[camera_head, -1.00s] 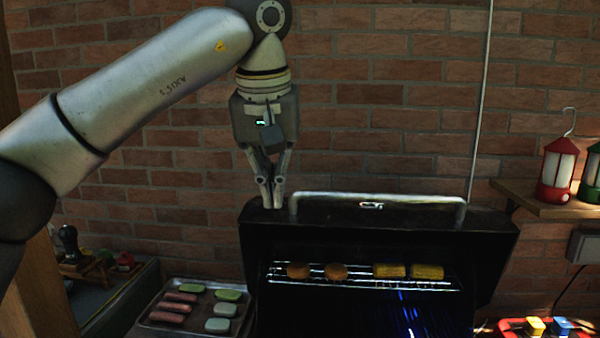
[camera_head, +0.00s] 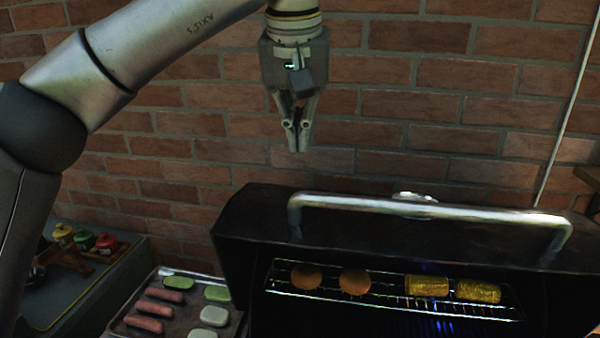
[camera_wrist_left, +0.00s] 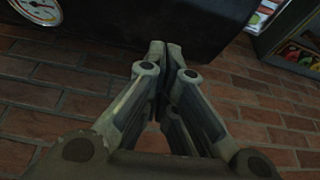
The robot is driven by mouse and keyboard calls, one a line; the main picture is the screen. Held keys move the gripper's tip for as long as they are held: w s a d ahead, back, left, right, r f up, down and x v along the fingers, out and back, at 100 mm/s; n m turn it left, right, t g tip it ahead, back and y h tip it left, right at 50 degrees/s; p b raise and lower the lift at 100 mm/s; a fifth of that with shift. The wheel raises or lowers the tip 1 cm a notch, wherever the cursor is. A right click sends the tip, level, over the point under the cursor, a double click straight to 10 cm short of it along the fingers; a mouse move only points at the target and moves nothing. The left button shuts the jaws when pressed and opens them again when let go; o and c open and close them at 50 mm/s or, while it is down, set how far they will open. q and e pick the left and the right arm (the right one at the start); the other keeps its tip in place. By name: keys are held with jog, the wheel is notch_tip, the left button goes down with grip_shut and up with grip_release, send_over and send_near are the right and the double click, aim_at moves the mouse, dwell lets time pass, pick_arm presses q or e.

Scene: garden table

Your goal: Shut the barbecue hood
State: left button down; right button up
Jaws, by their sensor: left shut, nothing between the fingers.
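The barbecue hood (camera_head: 255,215) stands open in the head view, with a pale metal handle (camera_head: 350,203) along its upper edge. My left gripper (camera_head: 299,148) points down with its fingertips together and empty. In the picture it is above the left end of the handle, with a visible gap. In the left wrist view the closed fingertips (camera_wrist_left: 166,46) are in front of the dark hood (camera_wrist_left: 120,20); I cannot tell whether they touch it. A round gauge (camera_wrist_left: 40,8) shows at upper left there. My right gripper is not in view.
Two round patties (camera_head: 305,276) and two corn pieces (camera_head: 427,286) lie on the wire rack (camera_head: 390,302). A tray (camera_head: 172,272) of sausages and green and pale pieces is left of the barbecue. Bottles (camera_head: 84,239) stand farther left. A brick wall (camera_head: 420,110) is behind.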

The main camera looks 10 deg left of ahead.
pick_arm(q)
jog(key=x, duration=0.3)
jog(key=shift+f, duration=0.35)
jog(key=x, duration=0.2)
jog(key=p+x, duration=0.1)
jog(key=x, duration=0.1)
jog(key=shift+w+a, duration=0.1)
jog(key=shift+w, duration=0.25)
jog(key=s+p, duration=0.1)
jog(key=s, duration=0.2)
jog(key=shift+s, duration=0.2)
jog(key=shift+s+p, duration=0.3)
jog(key=shift+f, duration=0.2)
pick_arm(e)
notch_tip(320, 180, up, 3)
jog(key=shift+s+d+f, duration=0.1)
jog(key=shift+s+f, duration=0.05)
pick_arm(q)
jog(key=shift+d, duration=0.2)
